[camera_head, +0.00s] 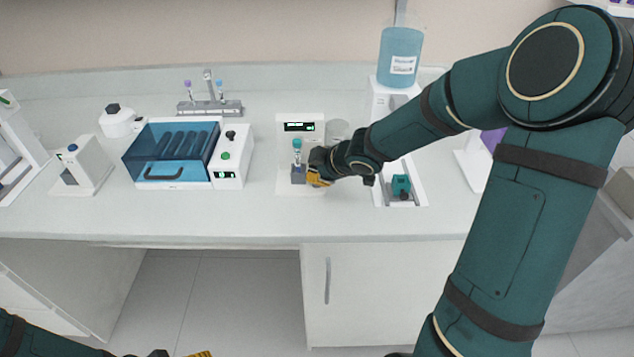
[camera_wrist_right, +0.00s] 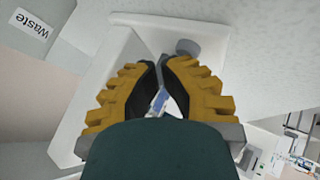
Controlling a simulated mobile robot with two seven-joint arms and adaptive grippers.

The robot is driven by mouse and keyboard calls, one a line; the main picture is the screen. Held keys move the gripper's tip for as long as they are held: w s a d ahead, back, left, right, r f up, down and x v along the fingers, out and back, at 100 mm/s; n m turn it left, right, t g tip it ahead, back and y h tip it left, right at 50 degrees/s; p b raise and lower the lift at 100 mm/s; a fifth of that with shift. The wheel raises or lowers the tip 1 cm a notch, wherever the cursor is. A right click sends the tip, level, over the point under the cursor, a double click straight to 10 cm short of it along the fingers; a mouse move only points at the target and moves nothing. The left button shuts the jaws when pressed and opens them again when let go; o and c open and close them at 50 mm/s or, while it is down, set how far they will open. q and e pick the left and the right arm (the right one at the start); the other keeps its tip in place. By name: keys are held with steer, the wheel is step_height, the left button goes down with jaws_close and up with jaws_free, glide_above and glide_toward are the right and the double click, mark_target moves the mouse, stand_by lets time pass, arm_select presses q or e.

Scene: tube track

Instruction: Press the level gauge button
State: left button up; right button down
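A white device with a dark display (camera_head: 300,127) stands at the middle of the counter; I take it for the level gauge. A teal-capped tube (camera_head: 297,147) stands upright at its front, above a grey block (camera_head: 298,175). My right gripper (camera_head: 318,173) is just right of this block, at the device's front. In the right wrist view its yellow-and-black fingers (camera_wrist_right: 162,72) are drawn close together, with only a narrow gap. The gauge button is not distinguishable; the gripper may hide it. My left gripper (camera_head: 180,354) shows only partly at the bottom edge.
A blue-lidded machine (camera_head: 172,150) stands to the left. A blue bottle (camera_head: 401,55) stands at the back right. A white tray device with a teal part (camera_head: 401,186) is right of the gripper. A faucet-like rack (camera_head: 210,107) is behind. The counter front (camera_head: 240,215) is clear.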

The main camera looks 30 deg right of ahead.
steer(key=shift+f, duration=0.25)
stand_by(0.4)
steer(key=shift+r+p, duration=0.8)
steer(key=shift+r, duration=0.1)
step_height(320, 180, up, 5)
steer(key=p, duration=0.5)
stand_by(0.6)
